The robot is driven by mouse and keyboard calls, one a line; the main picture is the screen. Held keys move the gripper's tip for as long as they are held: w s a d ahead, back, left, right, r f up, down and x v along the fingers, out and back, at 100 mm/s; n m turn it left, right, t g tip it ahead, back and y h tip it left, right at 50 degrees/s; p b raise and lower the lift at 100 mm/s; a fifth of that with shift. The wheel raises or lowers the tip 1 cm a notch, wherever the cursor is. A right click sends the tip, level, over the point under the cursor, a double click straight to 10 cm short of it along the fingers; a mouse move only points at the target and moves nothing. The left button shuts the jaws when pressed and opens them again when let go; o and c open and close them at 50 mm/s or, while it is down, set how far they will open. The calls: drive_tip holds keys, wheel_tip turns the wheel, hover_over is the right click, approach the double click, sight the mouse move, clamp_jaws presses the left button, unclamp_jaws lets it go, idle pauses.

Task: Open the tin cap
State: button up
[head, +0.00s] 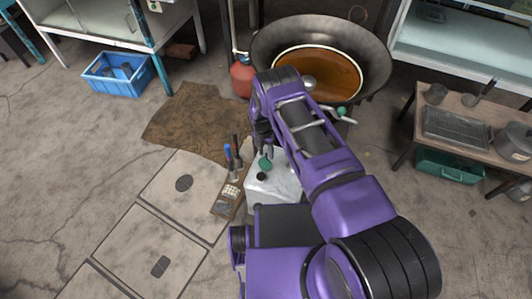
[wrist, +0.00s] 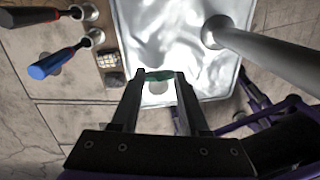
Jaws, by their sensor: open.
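The tin (head: 283,186) is a silvery-white metal box standing on the floor below my gripper. Its crumpled, shiny top (wrist: 170,35) fills the upper middle of the wrist view. The green cap (head: 265,163) shows beside a dark round opening on the tin and looks raised off it. In the wrist view, the green cap (wrist: 159,75) lies across the gap between my fingertips, with a round grey patch just below it. My gripper (wrist: 158,82) is open, its fingers on either side of the cap. I cannot tell whether they touch it.
A wooden holder (head: 226,203) with blue- and dark-handled tools stands left of the tin. A thick grey rod (wrist: 270,55) crosses the wrist view at right. A large wok (head: 376,60) with brown liquid stands behind. A side table (head: 460,108) is at right.

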drive_tip(key=shift+f, duration=0.1)
clamp_jaws()
idle(1.4)
